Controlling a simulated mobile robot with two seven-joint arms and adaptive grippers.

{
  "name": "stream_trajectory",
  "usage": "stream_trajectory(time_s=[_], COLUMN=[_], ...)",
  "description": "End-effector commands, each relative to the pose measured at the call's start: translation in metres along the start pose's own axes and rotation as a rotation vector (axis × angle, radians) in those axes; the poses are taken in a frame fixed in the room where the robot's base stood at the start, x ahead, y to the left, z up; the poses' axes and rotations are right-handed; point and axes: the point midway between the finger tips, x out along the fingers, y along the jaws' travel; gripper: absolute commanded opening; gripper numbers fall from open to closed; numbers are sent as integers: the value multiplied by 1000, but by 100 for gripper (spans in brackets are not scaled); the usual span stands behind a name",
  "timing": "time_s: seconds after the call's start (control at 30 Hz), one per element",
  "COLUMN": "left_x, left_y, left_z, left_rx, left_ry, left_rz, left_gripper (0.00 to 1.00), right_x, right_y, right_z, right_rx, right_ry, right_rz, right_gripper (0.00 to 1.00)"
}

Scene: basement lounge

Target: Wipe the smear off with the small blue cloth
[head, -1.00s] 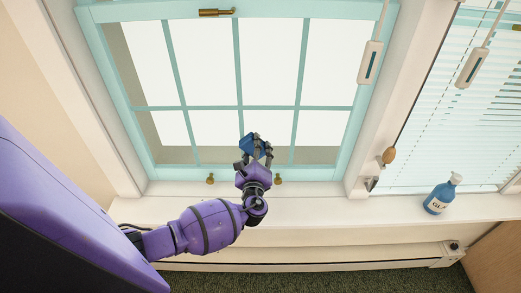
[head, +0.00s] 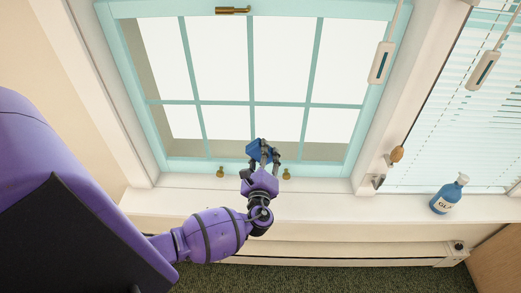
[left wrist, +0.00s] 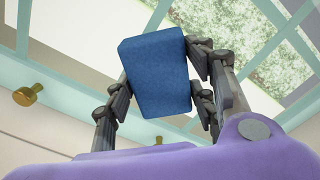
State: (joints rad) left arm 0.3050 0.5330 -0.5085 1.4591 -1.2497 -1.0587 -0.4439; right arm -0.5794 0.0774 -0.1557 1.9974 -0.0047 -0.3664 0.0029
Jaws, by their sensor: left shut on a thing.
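The small blue cloth (head: 254,149) is a folded blue pad held in my left gripper (head: 265,154). In the left wrist view the cloth (left wrist: 157,75) sits between the dark fingers of the left gripper (left wrist: 160,85), which are shut on it. The gripper is in front of the lower middle of the turquoise-framed window (head: 172,166). I cannot tell whether the cloth touches the glass. I see no clear smear in the head view. In the left wrist view some panes (left wrist: 235,60) look mottled green and white; I cannot tell if that is scenery outside. My right gripper is not in view.
Two brass knobs (head: 220,173) (head: 286,174) stick out at the window's bottom rail. A white sill (head: 330,207) runs below. White-handled cords (head: 380,63) (head: 483,70) hang at right, near a second window with blinds (head: 440,130).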

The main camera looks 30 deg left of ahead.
Motion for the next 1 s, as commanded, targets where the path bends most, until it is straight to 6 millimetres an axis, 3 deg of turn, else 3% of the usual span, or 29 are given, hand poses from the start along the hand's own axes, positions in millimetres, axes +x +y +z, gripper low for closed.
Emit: stream_trajectory(time_s=[0.47, 0.77, 1.0], left_x=[-8, -31, -37], left_y=[0, -1, -1], left_z=[0, 1, 0], left_rx=[-1, -2, -2], left_ry=[0, 0, 0], left_rz=[0, 0, -1], left_gripper=[30, 30, 30], right_x=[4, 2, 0], right_y=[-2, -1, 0], right_z=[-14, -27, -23], right_rx=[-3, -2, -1], right_ry=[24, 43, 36], right_rz=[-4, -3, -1], right_gripper=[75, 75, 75])
